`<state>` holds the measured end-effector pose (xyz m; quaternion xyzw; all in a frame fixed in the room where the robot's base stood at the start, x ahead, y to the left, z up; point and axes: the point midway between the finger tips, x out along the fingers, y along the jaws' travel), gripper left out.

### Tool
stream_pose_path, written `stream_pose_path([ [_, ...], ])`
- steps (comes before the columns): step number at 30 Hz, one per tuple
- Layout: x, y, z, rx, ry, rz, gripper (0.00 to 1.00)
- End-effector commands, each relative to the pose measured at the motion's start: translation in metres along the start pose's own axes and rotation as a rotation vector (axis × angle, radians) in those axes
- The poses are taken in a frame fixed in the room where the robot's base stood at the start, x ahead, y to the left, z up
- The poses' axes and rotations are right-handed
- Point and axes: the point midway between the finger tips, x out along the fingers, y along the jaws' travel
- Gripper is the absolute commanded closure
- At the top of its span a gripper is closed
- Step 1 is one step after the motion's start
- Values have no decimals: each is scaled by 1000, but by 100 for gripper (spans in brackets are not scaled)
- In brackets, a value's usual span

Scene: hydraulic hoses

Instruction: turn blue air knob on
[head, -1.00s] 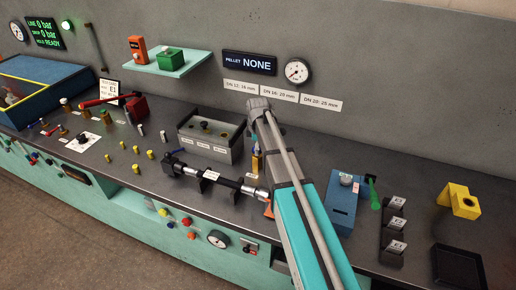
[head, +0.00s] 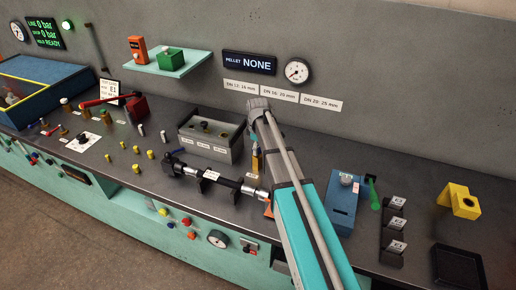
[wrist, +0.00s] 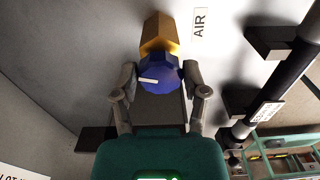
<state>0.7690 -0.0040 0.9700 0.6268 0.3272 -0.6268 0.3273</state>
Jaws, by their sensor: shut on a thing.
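The blue air knob (wrist: 163,69) sits on a brass valve body (wrist: 160,32) beside the "AIR" label (wrist: 200,23) in the wrist view. Its white pointer mark lies nearly level, toward the left. My gripper (wrist: 160,75) is shut on the knob, with one finger at each side. In the head view the brass valve (head: 256,162) shows just left of my arm, with a small blue part above it. My fingers are mostly hidden there.
A black bar fixture with hose fittings (head: 215,181) lies left of my arm. A grey tray (head: 210,150) stands behind it. A blue unit (head: 342,207) with a green handle stands to the right. The display reads 0 bar.

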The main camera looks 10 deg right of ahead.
Motion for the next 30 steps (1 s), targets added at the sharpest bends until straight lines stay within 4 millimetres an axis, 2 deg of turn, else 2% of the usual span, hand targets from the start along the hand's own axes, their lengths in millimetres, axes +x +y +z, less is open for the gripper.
stream_pose_path([
  [30, 0, -3, -2, 957, 1, -1, 90],
])
